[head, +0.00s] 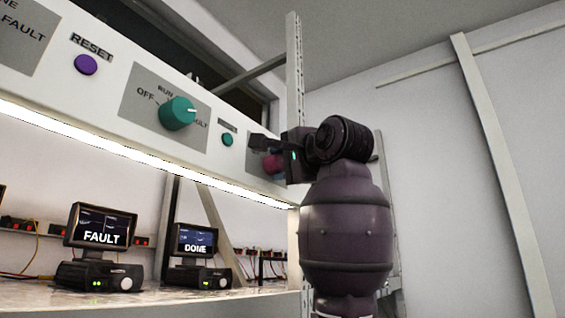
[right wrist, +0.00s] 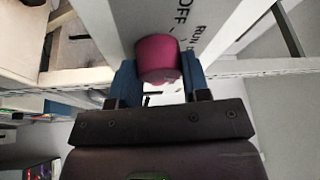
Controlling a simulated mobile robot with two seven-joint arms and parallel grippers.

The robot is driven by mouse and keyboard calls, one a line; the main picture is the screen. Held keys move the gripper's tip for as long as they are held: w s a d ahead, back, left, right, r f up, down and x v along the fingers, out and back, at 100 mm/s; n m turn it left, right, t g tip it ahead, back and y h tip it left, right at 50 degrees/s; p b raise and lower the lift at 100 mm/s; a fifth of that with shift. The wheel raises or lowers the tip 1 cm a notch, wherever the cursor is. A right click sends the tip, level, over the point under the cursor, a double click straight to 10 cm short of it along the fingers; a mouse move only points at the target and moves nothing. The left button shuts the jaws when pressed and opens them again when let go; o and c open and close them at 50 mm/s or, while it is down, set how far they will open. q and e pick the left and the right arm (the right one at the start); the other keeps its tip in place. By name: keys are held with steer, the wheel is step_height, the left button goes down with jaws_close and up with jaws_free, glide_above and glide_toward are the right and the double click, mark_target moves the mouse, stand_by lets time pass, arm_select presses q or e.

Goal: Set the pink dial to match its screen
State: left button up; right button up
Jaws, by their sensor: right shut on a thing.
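The pink dial (head: 272,164) is on the white panel at its right end, mostly hidden behind my right gripper (head: 270,152) in the head view. In the right wrist view the pink dial (right wrist: 158,57) sits between the two blue fingers of my right gripper (right wrist: 159,76), which is shut on it. Its label shows OFF and RUN; the dial's pointer is not visible. A screen reading DONE (head: 195,241) stands on the shelf below, and a screen reading FAULT (head: 101,226) stands to its left. My left gripper is not in view.
A teal dial (head: 177,113) with a white pointer mark, a purple RESET button (head: 85,65) and a small teal button (head: 227,140) are on the same panel. A metal rack post (head: 294,70) rises at the panel's right end. The right side is open.

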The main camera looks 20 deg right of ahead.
steer(key=shift+s+r+m, duration=0.1)
steer(key=shift+r+m, duration=0.05)
steer(key=shift+m, duration=0.25)
steer(key=shift+d, duration=0.1)
steer(key=o, duration=0.9)
steer(key=b+v, duration=0.2)
steer(key=v, duration=0.8)
steer(key=shift+s+b, duration=0.35)
steer(key=shift+s, duration=0.05)
steer(key=shift+d, duration=0.1)
